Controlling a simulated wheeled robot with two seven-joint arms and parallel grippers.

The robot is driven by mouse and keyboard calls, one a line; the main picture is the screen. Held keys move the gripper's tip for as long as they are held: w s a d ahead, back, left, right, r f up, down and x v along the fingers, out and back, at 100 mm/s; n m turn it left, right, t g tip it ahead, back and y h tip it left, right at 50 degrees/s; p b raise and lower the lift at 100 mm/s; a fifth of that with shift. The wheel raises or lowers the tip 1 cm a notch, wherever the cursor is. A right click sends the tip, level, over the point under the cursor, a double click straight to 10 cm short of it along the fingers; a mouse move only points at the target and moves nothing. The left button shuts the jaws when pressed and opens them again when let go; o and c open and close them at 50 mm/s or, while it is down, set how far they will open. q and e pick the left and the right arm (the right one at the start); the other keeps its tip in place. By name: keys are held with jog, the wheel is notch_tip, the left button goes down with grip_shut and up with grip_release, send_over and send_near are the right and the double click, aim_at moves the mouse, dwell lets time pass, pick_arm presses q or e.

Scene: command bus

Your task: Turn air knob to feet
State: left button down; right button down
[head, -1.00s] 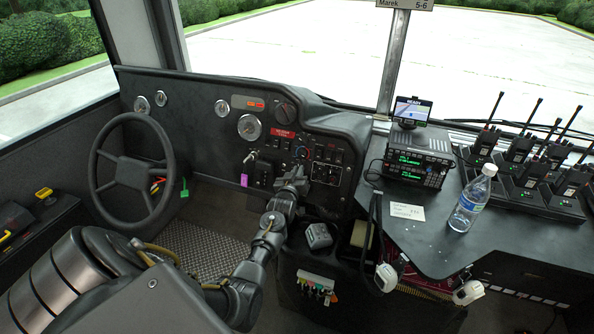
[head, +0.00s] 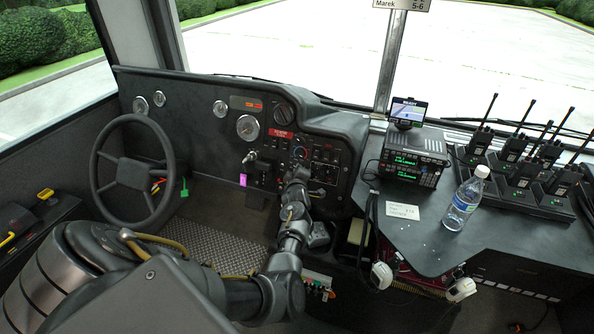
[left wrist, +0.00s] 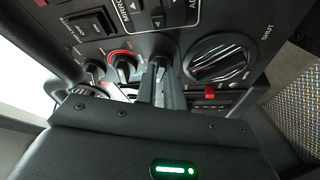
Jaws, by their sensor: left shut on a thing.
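My left gripper (head: 299,172) reaches the dashboard panel right of the steering wheel. In the left wrist view its two fingers (left wrist: 160,75) are close together against the panel, shut on a small control that they almost fully hide. This control sits at the end of a row of small knobs and I take it to be the air knob. Next to it in the row are a knob with a red ring (left wrist: 123,67) and a dark knob (left wrist: 93,71). I cannot read which way the held knob points. My right gripper is not in view.
A large ridged knob (left wrist: 220,62) is close to the fingers on the right in the wrist view, with a rocker switch (left wrist: 90,24) at upper left. The steering wheel (head: 135,172) is left of my arm. A bottle (head: 466,199) and radios stand on the right console.

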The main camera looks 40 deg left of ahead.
pick_arm(q)
jog(key=shift+n+g, duration=0.3)
jog(key=shift+n, duration=0.4)
pick_arm(e)
jog(key=shift+a+r, duration=0.15)
jog(key=shift+r, duration=0.05)
jog(key=shift+d, duration=0.45)
pick_arm(q)
jog(key=c, duration=1.5)
grip_release()
jog(key=shift+r, duration=0.1)
pick_arm(e)
jog(key=shift+r, duration=0.1)
